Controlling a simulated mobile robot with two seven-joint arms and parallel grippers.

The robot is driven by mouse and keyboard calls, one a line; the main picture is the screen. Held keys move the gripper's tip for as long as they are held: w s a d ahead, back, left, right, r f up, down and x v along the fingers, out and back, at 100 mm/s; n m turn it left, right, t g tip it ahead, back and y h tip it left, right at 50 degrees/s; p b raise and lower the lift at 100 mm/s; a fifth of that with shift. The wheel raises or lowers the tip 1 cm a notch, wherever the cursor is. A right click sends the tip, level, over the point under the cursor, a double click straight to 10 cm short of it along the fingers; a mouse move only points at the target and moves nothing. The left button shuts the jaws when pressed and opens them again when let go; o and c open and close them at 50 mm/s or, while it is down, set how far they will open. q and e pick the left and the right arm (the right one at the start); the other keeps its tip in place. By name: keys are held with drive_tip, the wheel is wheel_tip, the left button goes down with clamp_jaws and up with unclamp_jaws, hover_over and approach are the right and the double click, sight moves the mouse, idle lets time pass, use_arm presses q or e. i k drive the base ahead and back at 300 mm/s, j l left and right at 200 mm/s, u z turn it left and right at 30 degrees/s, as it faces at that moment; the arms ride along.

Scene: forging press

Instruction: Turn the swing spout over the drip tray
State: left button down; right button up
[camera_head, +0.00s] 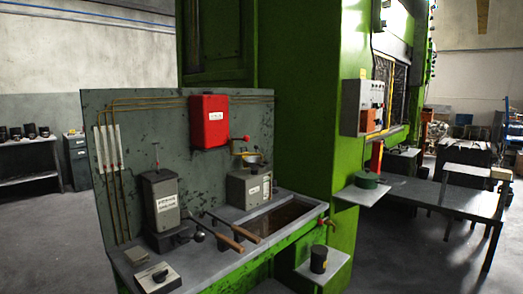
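I cannot tell for sure which part is the swing spout. A small brass fitting (240,152) with a round metal piece (254,159) sits above a grey labelled box (243,187), below the red box. A second brass tap (326,222) with red on it sticks out at the bench's right front corner. Neither of my grippers is in view.
Two wooden-handled levers (238,227) reach over the bench front. A taller grey box (161,201), a small switch box (157,277) and a red wall box (209,121) are nearby. A black cup (318,260) stands on a low shelf. The green press (300,110) rises behind.

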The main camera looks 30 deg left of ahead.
sight(256, 147)
drive_tip(key=i+l+u, duration=0.5)
drive_tip(key=i+l, duration=0.25)
drive_tip(key=i, duration=0.4)
drive_tip(key=i+l+u, duration=0.45)
drive_tip(key=i+l, duration=0.6)
drive_tip(key=l, duration=0.15)
